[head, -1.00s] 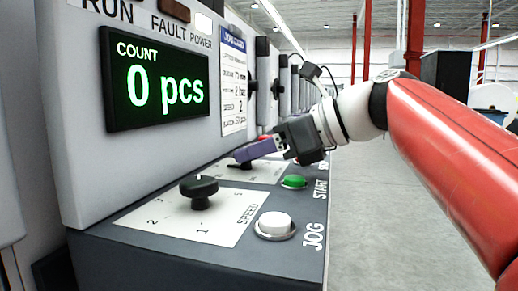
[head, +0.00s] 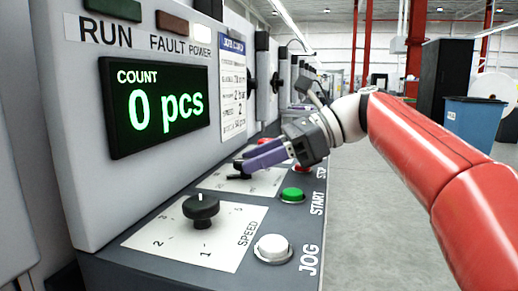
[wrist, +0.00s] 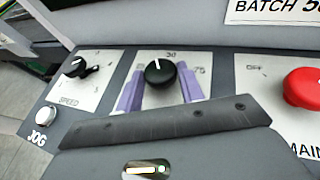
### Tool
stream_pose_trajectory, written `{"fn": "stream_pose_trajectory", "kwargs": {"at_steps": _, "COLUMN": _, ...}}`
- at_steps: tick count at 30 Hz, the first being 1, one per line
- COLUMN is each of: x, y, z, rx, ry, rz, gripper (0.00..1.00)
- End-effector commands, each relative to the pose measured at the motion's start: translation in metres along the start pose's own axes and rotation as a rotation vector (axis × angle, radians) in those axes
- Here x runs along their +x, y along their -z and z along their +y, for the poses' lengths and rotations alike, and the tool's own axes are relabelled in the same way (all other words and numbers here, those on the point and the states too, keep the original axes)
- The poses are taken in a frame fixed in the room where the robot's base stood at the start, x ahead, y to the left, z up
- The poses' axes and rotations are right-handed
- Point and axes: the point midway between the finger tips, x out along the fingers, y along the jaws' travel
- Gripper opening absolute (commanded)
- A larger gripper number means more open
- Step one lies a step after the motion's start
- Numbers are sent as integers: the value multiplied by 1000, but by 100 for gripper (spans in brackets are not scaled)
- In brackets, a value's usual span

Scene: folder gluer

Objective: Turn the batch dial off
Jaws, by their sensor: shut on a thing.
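The batch dial (wrist: 159,74) is a round black knob with a white pointer line, on a pale plate marked 30 and 75 in the wrist view. Its pointer stands up the picture, close to the 30. My gripper (wrist: 161,80) has one purple finger on each side of the knob and is shut on it. In the head view my gripper (head: 243,163) reaches down to the panel from the right, and its fingers hide most of the dial (head: 238,176). The count display (head: 158,105) reads 0 pcs.
The speed dial (head: 201,208) and white JOG button (head: 273,248) are nearer on the panel. The green START button (head: 292,195) lies beside the batch plate. A red knob (wrist: 304,88) stands right of the dial in the wrist view.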

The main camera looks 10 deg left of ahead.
Motion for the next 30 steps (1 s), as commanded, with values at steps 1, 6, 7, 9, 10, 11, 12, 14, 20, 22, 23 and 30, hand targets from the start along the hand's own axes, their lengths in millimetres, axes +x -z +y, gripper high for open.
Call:
{"fn": "stream_pose_trajectory", "kwargs": {"at_steps": 1, "x": 0, "y": 0, "z": -3, "rx": -18, "ry": -42, "rz": -4, "gripper": 15}}
{"fn": "stream_pose_trajectory", "kwargs": {"at_steps": 6, "x": 0, "y": 0, "z": -6, "rx": -75, "ry": -172, "rz": -4, "gripper": 15}}
{"fn": "stream_pose_trajectory", "kwargs": {"at_steps": 7, "x": 0, "y": 0, "z": -7, "rx": -84, "ry": -194, "rz": -5, "gripper": 15}}
{"fn": "stream_pose_trajectory", "kwargs": {"at_steps": 9, "x": 0, "y": 0, "z": -8, "rx": -104, "ry": -239, "rz": -5, "gripper": 15}}
{"fn": "stream_pose_trajectory", "kwargs": {"at_steps": 10, "x": 0, "y": 0, "z": -8, "rx": -112, "ry": -256, "rz": -5, "gripper": 15}}
{"fn": "stream_pose_trajectory", "kwargs": {"at_steps": 11, "x": 0, "y": 0, "z": -9, "rx": -118, "ry": -273, "rz": -6, "gripper": 15}}
{"fn": "stream_pose_trajectory", "kwargs": {"at_steps": 12, "x": 0, "y": 0, "z": -9, "rx": -126, "ry": -295, "rz": -5, "gripper": 15}}
{"fn": "stream_pose_trajectory", "kwargs": {"at_steps": 14, "x": 1, "y": -1, "z": -10, "rx": -138, "ry": -322, "rz": -6, "gripper": 15}}
{"fn": "stream_pose_trajectory", "kwargs": {"at_steps": 20, "x": 1, "y": -1, "z": -10, "rx": -165, "ry": -387, "rz": -5, "gripper": 15}}
{"fn": "stream_pose_trajectory", "kwargs": {"at_steps": 22, "x": 2, "y": -1, "z": -10, "rx": -169, "ry": -399, "rz": -3, "gripper": 15}}
{"fn": "stream_pose_trajectory", "kwargs": {"at_steps": 23, "x": 2, "y": -1, "z": -11, "rx": -171, "ry": -402, "rz": -4, "gripper": 15}}
{"fn": "stream_pose_trajectory", "kwargs": {"at_steps": 30, "x": 2, "y": -2, "z": -10, "rx": -176, "ry": -415, "rz": -1, "gripper": 15}}
